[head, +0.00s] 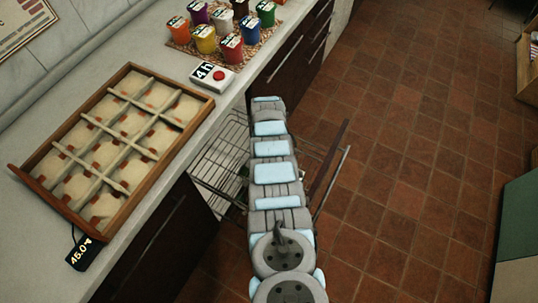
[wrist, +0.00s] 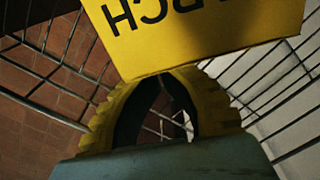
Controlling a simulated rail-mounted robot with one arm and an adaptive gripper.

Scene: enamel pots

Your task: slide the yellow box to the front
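The yellow box (wrist: 200,25) shows at the top of the wrist view, with dark letters upside down on its face. It stands inside a pull-out wire basket (head: 216,150). My gripper (wrist: 165,78) has yellow ribbed fingers with dark inner pads. They arch together and meet at the tips, with nothing visible between them. The tips are at the near edge of the box; I cannot tell whether they touch it. In the head view my arm covers the gripper and the box.
The basket's wire walls rise on both sides in the wrist view. A dark drawer front (head: 330,168) stands right of my arm. A wooden tray (head: 150,82) with several compartments, several coloured pots (head: 231,48) and a timer (head: 212,76) sit on the counter. The tiled floor (head: 420,150) is open.

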